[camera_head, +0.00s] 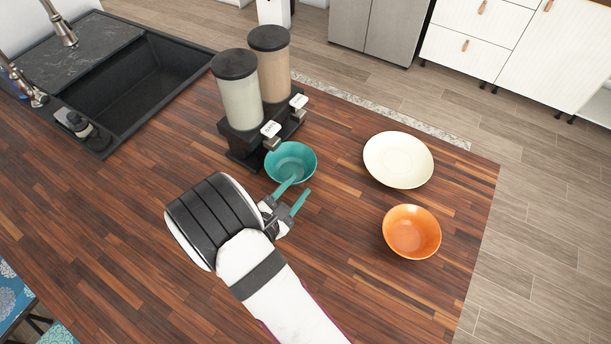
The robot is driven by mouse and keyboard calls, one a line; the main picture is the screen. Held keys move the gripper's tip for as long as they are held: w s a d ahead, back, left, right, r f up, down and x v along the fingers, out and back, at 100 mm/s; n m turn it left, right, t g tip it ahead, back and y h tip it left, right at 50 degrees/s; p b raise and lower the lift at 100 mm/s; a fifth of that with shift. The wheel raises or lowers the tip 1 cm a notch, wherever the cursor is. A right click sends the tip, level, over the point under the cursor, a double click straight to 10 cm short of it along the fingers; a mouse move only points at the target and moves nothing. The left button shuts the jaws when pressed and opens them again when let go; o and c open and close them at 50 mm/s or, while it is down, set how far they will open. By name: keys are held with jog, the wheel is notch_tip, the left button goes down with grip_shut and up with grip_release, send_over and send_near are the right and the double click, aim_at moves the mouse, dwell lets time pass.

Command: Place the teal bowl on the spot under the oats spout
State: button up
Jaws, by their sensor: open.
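The teal bowl (292,158) sits upright at the front of the two-canister dispenser (243,142), next to the nearer spout (271,142). The farther spout (298,114) is up and to the right of it. Each spout has a small white label, too small to read, so I cannot tell which is oats. My gripper (294,192) is open, with teal fingers, just on the near side of the bowl. One fingertip overlaps the bowl's near rim in the picture; I cannot tell if it touches. The bowl's base and the spot beneath it are hidden.
A cream plate (398,160) and an orange bowl (411,232) stand on the wooden counter (340,240) at the right. A black sink (130,88) is at the upper left. The counter between my gripper and the orange bowl is clear.

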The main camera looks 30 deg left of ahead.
jog(key=v, duration=0.5)
jog(key=shift+s+r, duration=0.1)
jog(key=shift+s, duration=0.15)
jog(key=w+d+r+m+g+h, duration=0.2)
jog(key=w+d+r+m+h, duration=0.15)
jog(key=d+m, duration=0.4)
jog(key=w+d+r+m+g+h, duration=0.2)
jog(key=d+r+m+h, duration=0.25)
jog(key=d, duration=0.55)
jog(key=s+d+r+m+g+h, duration=0.1)
jog(key=s+d+r+m+g, duration=0.1)
jog(key=d+m+g, duration=0.3)
jog(key=s+d+r+m+g+h, duration=0.1)
jog(key=s+d+r+m, duration=0.1)
jog(key=d, duration=0.5)
jog(key=s+d+r+m+g+y, duration=0.1)
jog(key=s+d+m+g+y, duration=0.1)
jog(key=s+d+m+g, duration=0.3)
jog(key=s+a+r+m+y, duration=0.2)
jog(key=s+a+m+y, duration=0.2)
jog(key=s+m+y, duration=0.5)
jog(key=m, duration=0.2)
jog(key=shift+s+a+r+m, duration=0.15)
jog(key=shift+a+r+m, duration=0.25)
